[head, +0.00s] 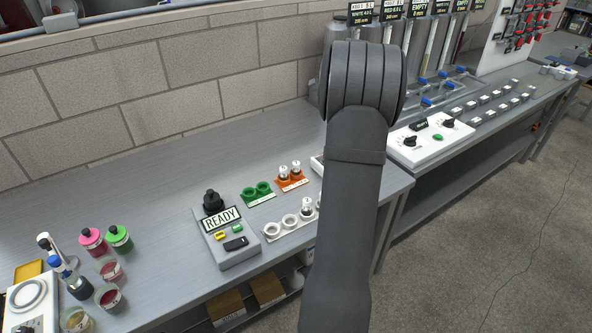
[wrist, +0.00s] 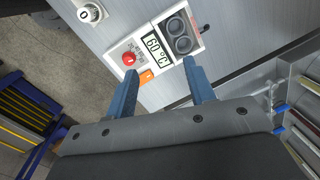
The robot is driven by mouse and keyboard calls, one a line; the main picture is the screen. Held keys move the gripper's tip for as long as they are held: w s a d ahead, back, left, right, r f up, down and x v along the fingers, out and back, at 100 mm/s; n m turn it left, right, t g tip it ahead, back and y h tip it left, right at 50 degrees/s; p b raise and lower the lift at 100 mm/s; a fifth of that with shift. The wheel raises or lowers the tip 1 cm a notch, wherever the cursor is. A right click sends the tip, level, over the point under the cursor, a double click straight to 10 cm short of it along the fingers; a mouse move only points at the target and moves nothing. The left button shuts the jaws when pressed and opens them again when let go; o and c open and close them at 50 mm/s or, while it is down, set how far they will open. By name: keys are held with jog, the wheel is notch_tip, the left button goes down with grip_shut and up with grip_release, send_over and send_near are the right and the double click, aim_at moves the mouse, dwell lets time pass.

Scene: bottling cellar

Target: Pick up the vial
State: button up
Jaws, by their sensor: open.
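Small clear vials with pale tops stand in the head view: two in an orange rack (head: 292,184) and one (head: 307,207) in a white rack (head: 272,231). I cannot tell which one the task means. My gripper (wrist: 160,69) is open and nothing shows between its blue fingers in the wrist view. Beyond the fingertips is a white heater block (wrist: 158,45) with a "60 °C" display, a red knob and two dark round wells. A round white piece (wrist: 91,13) with a dark ring is at the top left; I cannot tell what it is. My arm hides the gripper in the head view.
A grey box reading "READY" (head: 222,219) and a green rack (head: 259,197) stand near the racks. Pink and green capped bottles (head: 93,241) and several jars are at the left. A white control panel (head: 431,141) is at the right.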

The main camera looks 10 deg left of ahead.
aim_at(296, 163)
jog(key=a+m+g+h, duration=0.1)
jog(key=a+m, duration=0.5)
jog(key=a, duration=0.7)
jog(key=f, duration=1.8)
jog(key=shift+s+d+f, duration=0.1)
jog(key=shift+s, duration=0.3)
jog(key=c, duration=1.1)
